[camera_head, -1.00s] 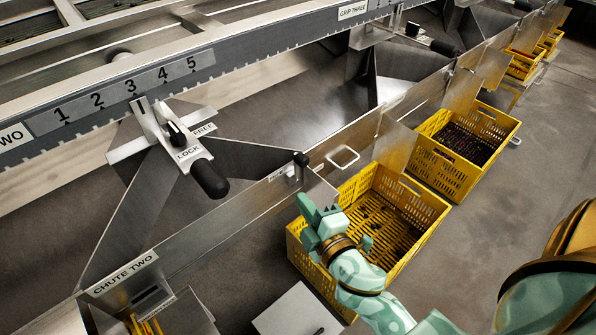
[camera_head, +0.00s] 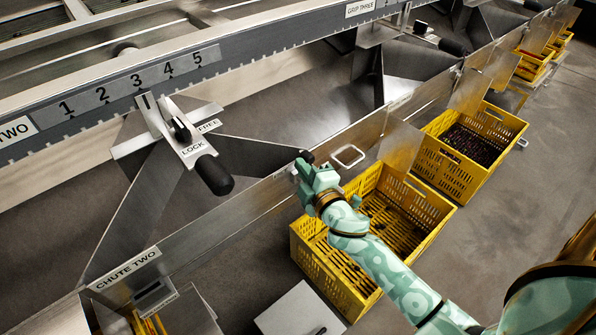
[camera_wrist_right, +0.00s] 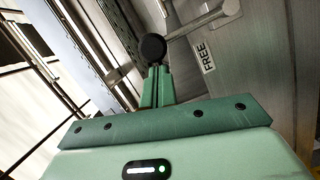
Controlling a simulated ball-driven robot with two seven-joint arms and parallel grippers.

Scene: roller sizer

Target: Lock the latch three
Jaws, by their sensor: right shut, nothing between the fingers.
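A small black ball knob (camera_head: 307,156) sits at the top edge of the metal chute wall in the head view. My right gripper (camera_head: 308,174) is right below and beside it. In the right wrist view, my closed fingers (camera_wrist_right: 157,80) point at a round black knob (camera_wrist_right: 153,47), which overlaps the fingertips; I cannot tell whether they touch. No latch in view is clearly marked three. My left gripper is not in view.
A lever with a black handle (camera_head: 213,175) and LOCK and FREE labels stands by the numbered scale (camera_head: 130,85). A metal loop (camera_head: 347,156) sticks out right of my gripper. Yellow crates (camera_head: 325,270) line the wall. A GRIP THREE label (camera_head: 362,7) is at top.

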